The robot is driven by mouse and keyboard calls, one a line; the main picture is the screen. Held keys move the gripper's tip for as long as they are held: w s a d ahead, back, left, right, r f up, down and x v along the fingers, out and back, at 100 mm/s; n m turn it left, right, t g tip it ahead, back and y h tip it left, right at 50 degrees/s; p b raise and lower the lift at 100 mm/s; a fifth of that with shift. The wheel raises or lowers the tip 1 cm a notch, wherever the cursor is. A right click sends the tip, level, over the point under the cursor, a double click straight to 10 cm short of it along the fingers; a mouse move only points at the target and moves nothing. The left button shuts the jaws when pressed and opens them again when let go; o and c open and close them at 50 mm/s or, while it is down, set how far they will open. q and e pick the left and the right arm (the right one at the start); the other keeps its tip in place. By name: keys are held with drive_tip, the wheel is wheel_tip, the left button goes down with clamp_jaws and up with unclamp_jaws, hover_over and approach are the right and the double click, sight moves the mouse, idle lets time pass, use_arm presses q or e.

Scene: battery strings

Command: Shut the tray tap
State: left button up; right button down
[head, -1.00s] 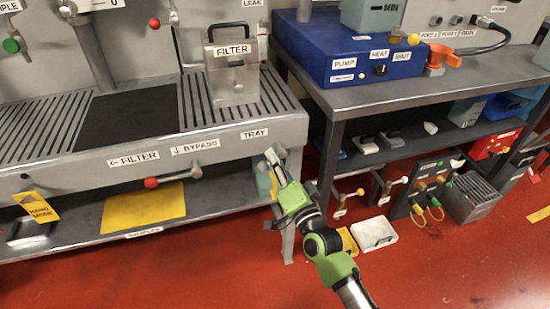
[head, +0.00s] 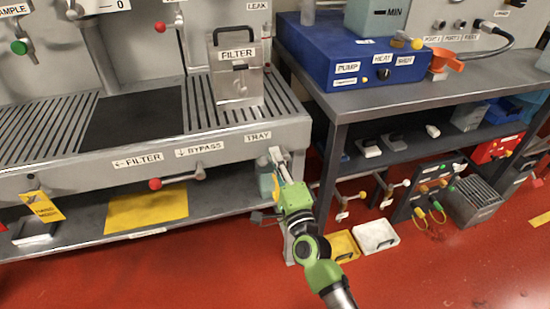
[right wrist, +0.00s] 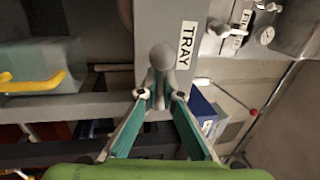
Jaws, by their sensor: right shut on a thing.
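The grey tray tap (right wrist: 160,62) shows in the right wrist view beside the TRAY label (right wrist: 186,45). Its rounded end stands just beyond my fingertips. My right gripper (right wrist: 160,97) is shut on the tap's handle, one teal-padded finger on each side. In the head view the right gripper (head: 277,160) is at the front right corner of the bench, just below the TRAY label (head: 257,136). There the gripper mostly hides the tap, so its angle is hard to tell. My left gripper is not in view.
A red-knobbed bypass tap (head: 175,181) is left on the same bench front (head: 60,182). A metal filter box (head: 237,75) stands on the bench. The right table (head: 420,93) is close to my right arm. Yellow (head: 342,246) and white (head: 375,237) trays lie on the floor.

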drive_tip(key=shift+w+d+r+h, duration=0.2)
drive_tip(key=shift+d+r+h, duration=0.15)
drive_tip(key=shift+d, duration=0.35)
drive_tip(key=c, duration=2.2)
unclamp_jaws()
drive_tip(key=shift+w+d+f+m, duration=0.1)
drive_tip(key=shift+d+f+m, duration=0.15)
drive_tip(key=shift+m, duration=0.05)
drive_tip(key=shift+a, duration=0.25)
drive_tip(key=shift+s+f, duration=0.2)
drive_tip(key=shift+s, duration=0.2)
drive_tip(key=v, duration=1.1)
drive_tip(key=shift+s+d+f, duration=0.1)
drive_tip(key=shift+s+d, duration=0.05)
drive_tip(key=shift+d, duration=0.05)
drive_tip(key=shift+c, duration=0.5)
